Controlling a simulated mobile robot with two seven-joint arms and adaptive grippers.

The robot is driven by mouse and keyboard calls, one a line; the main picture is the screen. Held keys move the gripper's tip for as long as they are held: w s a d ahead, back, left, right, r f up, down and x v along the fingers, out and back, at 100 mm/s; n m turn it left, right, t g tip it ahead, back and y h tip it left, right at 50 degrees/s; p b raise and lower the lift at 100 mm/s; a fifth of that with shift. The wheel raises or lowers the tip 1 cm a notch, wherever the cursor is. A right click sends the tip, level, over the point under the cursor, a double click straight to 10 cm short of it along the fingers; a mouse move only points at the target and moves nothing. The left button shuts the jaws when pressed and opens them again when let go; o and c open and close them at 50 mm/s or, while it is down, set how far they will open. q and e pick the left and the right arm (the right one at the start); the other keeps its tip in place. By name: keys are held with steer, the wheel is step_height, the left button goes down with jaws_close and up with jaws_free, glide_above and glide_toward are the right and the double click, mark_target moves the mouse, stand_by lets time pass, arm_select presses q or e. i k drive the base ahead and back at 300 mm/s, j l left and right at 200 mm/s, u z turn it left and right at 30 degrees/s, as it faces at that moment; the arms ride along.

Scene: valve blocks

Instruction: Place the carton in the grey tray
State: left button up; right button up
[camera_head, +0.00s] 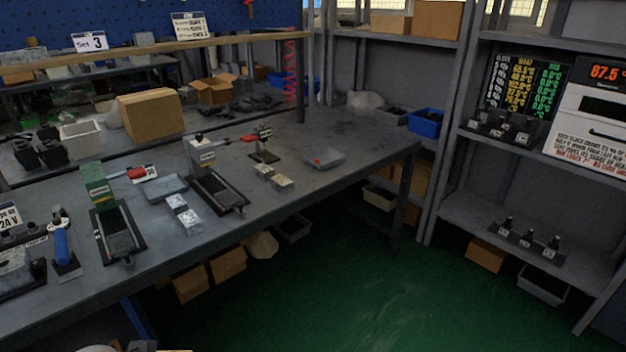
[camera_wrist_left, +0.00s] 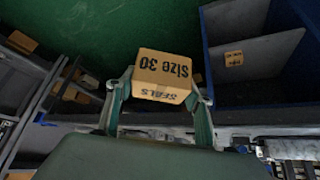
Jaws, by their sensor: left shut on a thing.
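The carton (camera_wrist_left: 163,76) is a small tan box marked "Size 30 SEALS", its print upside down in the left wrist view. My left gripper (camera_wrist_left: 160,84) is shut on it, one green finger at each side. Neither the carton nor my left gripper can be made out in the head view. On the bench in the head view, a shallow grey tray (camera_head: 345,158) at the right holds a small red thing. Another flat grey tray (camera_head: 163,188) lies further left. I cannot tell which one the task means. My right gripper is not in view.
The long grey bench (camera_head: 345,128) carries valve fixtures and small metal blocks (camera_head: 190,222). Shelves with a blue bin (camera_head: 427,122) stand behind its right end. Green floor (camera_head: 370,275) is clear in front. In the left wrist view, a blue-edged shelf unit (camera_wrist_left: 265,45) is close by.

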mark_target(330, 159)
steer(key=i+l+z, duration=0.15)
steer(key=i+l, duration=0.15)
steer(key=i+l+z, duration=0.1)
steer(key=i+l, duration=0.2)
steer(key=i, duration=0.2)
